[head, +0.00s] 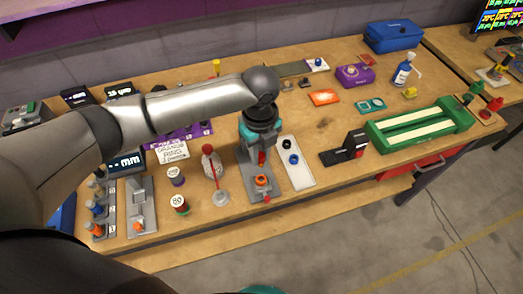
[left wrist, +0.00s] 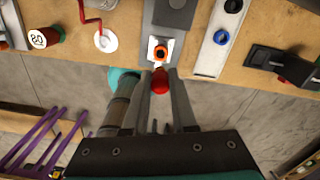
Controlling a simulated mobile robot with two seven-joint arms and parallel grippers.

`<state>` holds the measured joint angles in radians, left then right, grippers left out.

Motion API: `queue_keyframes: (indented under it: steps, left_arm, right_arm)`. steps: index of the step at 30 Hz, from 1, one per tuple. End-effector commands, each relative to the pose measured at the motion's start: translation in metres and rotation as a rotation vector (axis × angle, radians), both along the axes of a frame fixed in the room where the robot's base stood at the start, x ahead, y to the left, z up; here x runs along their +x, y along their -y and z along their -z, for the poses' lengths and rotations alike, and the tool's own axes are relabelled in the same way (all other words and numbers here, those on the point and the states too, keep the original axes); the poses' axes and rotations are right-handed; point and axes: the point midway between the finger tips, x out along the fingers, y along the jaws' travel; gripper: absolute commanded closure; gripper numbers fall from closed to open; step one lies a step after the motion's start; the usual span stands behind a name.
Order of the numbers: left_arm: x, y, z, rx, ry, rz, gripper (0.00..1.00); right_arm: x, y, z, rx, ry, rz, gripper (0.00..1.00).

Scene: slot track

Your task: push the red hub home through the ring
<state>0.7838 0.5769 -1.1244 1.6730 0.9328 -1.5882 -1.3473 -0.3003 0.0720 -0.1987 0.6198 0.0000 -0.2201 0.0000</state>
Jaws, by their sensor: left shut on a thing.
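The red hub (head: 261,158) is between the fingertips of my left gripper (head: 261,153), which is shut on it. In the left wrist view, the red hub (left wrist: 160,82) shows as a rounded red end between the two fingers (left wrist: 160,75). The orange ring (head: 261,181) is on the grey slot track (head: 281,188), near its front end. The ring (left wrist: 160,52) also shows in the left wrist view, on a white plate, with a dark opening. The hub appears above and apart from the ring; the exact gap is unclear.
A white board (head: 293,172) with blue and black rings lies right of the track. A red wire on a white base (head: 220,198) and a jar marked 80 (head: 179,205) stand left. A black block (head: 345,150) and green fixture (head: 420,126) are farther right.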

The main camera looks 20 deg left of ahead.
Motion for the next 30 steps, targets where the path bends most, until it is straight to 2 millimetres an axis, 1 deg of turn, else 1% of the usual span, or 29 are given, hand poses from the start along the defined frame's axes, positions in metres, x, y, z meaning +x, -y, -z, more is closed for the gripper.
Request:
queue_keyframes:
  steps: [5, 10, 12, 24, 30]
  left_arm:
    - [0.0, 0.0, -0.001, 0.0, 0.0, 0.0, 1.0]
    - [0.0, 0.0, -0.001, 0.002, 0.001, 0.0, 1.0]
    - [0.0, 0.0, 0.008, 0.002, 0.001, 0.0, 1.0]
    - [0.0, 0.001, 0.047, 0.001, -0.001, 0.0, 1.0]
    - [0.0, 0.0, 0.057, 0.001, 0.001, 0.001, 1.0]
  right_arm:
    - [0.0, -0.001, -0.003, 0.001, 0.0, 0.0, 1.0]
    - [0.0, 0.001, -0.011, -0.001, 0.0, -0.002, 1.0]
    - [0.0, 0.003, -0.004, -0.003, 0.0, -0.003, 1.0]
    - [0.0, 0.006, 0.017, -0.008, 0.001, -0.005, 1.0]
    - [0.0, 0.006, 0.022, -0.007, 0.001, -0.004, 1.0]
